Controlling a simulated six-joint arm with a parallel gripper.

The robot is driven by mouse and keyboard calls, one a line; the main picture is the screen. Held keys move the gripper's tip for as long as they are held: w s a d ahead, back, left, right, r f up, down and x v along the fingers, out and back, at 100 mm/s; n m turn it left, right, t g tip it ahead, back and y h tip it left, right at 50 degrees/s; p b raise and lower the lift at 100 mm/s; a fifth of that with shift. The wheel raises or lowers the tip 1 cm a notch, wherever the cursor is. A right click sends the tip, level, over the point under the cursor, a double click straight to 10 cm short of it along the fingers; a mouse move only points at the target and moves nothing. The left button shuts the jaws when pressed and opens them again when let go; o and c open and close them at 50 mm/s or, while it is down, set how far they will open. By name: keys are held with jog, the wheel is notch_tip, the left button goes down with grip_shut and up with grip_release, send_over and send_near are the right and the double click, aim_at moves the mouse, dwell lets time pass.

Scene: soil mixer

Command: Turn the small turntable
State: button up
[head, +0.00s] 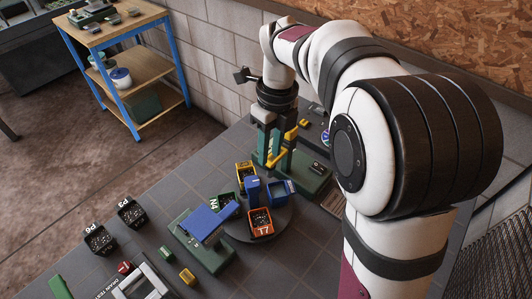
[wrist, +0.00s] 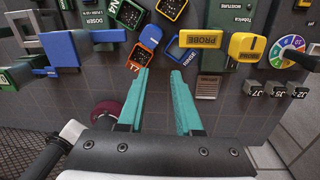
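The small turntable (head: 285,221) is a round dark grey disc in the head view. It bears an orange cup marked T7 (head: 261,224), a green cup marked N4 (head: 226,203), a yellow cup (head: 244,171), a blue tray (head: 281,190) and an upright blue block (head: 253,189). In the wrist view the orange T7 cup (wrist: 139,57) and the blue SENSE tray (wrist: 184,56) lie just beyond my teal fingertips. My gripper (wrist: 160,72) is open with nothing between its fingers. In the head view my gripper (head: 275,160) hangs behind the turntable, near a yellow probe (head: 278,157).
A blue doser (head: 204,223) on a green base stands left of the turntable. The yellow PROBE (wrist: 203,40) is close to my right finger. Cups P6 (head: 98,238) and P3 (head: 130,211) stand farther left.

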jog(key=s+d+f+n, duration=0.1)
jog(key=d+f+n, duration=0.1)
jog(key=f+n, duration=0.1)
jog(key=s+d+f+n+y, duration=0.1)
jog(key=d+f+n, duration=0.2)
jog(key=n, duration=0.1)
jog(key=s+d+f+n+y, duration=0.1)
jog(key=s+d+f+n, duration=0.1)
jog(key=d+f+n, duration=0.1)
jog(key=shift+f+n, duration=0.3)
jog(key=shift+n, duration=0.4)
grip_shut()
send_near(276, 225)
jog(key=shift+n, duration=0.4)
jog(key=f, duration=0.2)
jog(key=d+f, duration=0.1)
jog(key=f, duration=0.1)
jog(key=d+f, duration=0.1)
jog(key=f, duration=0.1)
jog(key=shift+w+d, duration=0.2)
jog(key=shift+w, duration=0.15)
jog(key=a, duration=0.3)
jog(key=shift+s+a, duration=0.2)
jog(key=shift+s, duration=0.05)
jog(key=shift+a, duration=0.35)
jog(key=shift+s+m, duration=0.1)
jog(key=shift+m, duration=0.2)
jog(key=shift+s+a+m, duration=0.1)
jog(key=shift+m, duration=0.3)
